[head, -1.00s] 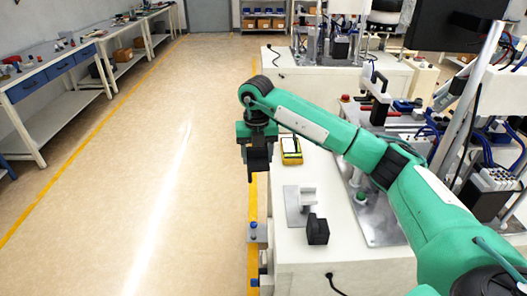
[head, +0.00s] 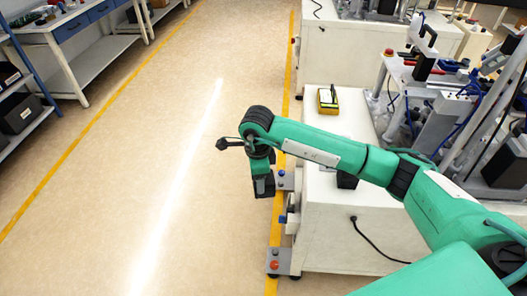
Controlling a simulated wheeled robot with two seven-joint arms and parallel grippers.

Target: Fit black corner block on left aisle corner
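A black block (head: 347,181), probably the corner block, sits on top of the white machine bench (head: 335,240). My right arm crosses in front and hides its upper part. My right gripper (head: 264,186) hangs down over the aisle floor, just left of the bench's left side and apart from the black block. I cannot tell whether its fingers are open or shut, or whether they hold anything. Small grey brackets with blue and red knobs (head: 274,264) stand along the bench's aisle side near the floor. My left gripper is not in view.
A yellow device (head: 328,99) lies on the bench top behind my arm. Machine fixtures (head: 450,110) crowd the right. A black cable (head: 378,243) runs from the bench front. The aisle floor (head: 160,170) is clear, with shelves and workbenches along the far left.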

